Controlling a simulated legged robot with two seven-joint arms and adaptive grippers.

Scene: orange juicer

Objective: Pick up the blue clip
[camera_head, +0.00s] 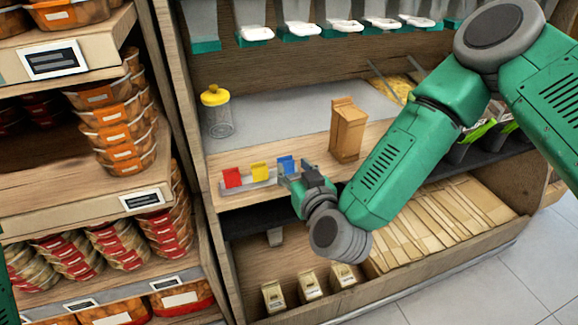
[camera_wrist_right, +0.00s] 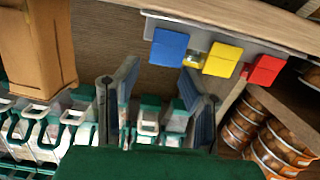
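The blue clip (camera_head: 286,164) stands at the right end of a small grey holder (camera_head: 262,184) on the wooden shelf, beside a yellow clip (camera_head: 260,171) and a red clip (camera_head: 232,177). In the head view my right gripper (camera_head: 297,175) is close to the blue clip and hides part of it. In the right wrist view the gripper (camera_wrist_right: 160,80) has its two fingers spread, with nothing between them. There the blue clip (camera_wrist_right: 168,47) shows just beyond the fingertips, roughly between them. Contact is not visible. My left gripper is not in view.
A brown paper bag (camera_head: 347,130) stands right of the clips. A yellow-lidded jar (camera_head: 216,112) stands behind them. Dispensers (camera_head: 300,25) line the back above. Stacked packed bowls (camera_head: 118,125) fill the left shelves. Small bags (camera_head: 309,286) stand in the lower bin.

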